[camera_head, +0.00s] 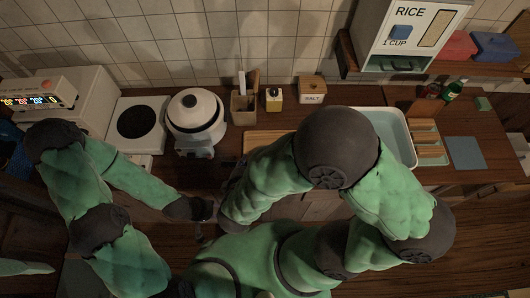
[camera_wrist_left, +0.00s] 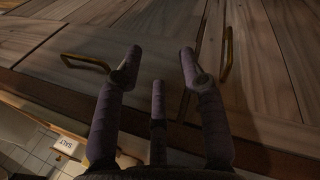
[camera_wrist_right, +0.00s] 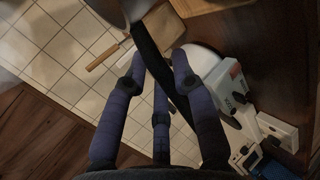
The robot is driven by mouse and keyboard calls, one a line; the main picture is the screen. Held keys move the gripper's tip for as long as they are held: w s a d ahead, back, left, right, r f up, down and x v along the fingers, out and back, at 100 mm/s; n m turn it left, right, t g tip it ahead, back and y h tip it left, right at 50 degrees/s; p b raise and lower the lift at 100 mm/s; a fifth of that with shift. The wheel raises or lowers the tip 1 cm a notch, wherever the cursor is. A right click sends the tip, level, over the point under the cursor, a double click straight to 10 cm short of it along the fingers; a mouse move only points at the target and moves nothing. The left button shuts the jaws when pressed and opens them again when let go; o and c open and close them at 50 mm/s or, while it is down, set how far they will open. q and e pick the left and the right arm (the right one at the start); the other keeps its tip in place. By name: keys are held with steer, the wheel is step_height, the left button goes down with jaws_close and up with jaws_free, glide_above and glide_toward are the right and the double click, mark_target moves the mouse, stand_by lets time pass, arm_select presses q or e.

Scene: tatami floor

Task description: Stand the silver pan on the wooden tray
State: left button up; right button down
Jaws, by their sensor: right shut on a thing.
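The silver pan (camera_wrist_right: 112,10) shows only in part at the top edge of the right wrist view, with its long dark handle running down between the fingers. My right gripper (camera_wrist_right: 158,68) is shut on that handle; the pan hangs clear of the fingertips. In the head view my right arm hides the pan. The wooden tray (camera_head: 257,136) seems to be the light wood strip on the counter, mostly hidden behind my right arm. My left gripper (camera_head: 202,209) is open and empty; in the left wrist view (camera_wrist_left: 160,60) it faces cabinet doors.
A sink basin (camera_head: 402,140) and a dish rack (camera_head: 428,143) lie to the right. Cabinet handles (camera_wrist_left: 228,55) stick out near my left gripper.

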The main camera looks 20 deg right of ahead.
steer(key=w+d+f+b, duration=0.1)
steer(key=w+d+f, duration=0.1)
steer(key=w+d+f+b, duration=0.2)
steer(key=w+f, duration=0.1)
steer(key=w+d+f+b, duration=0.2)
steer(key=f, duration=0.1)
steer(key=shift+w+d, duration=0.1)
steer(key=shift+w, duration=0.05)
step_height(320, 180, down, 3)
steer(key=shift+w+d+f+b, duration=0.1)
steer(key=shift+w+f+b, duration=0.05)
steer(key=shift+b, duration=1.1)
steer(key=c, duration=1)
jaws_free()
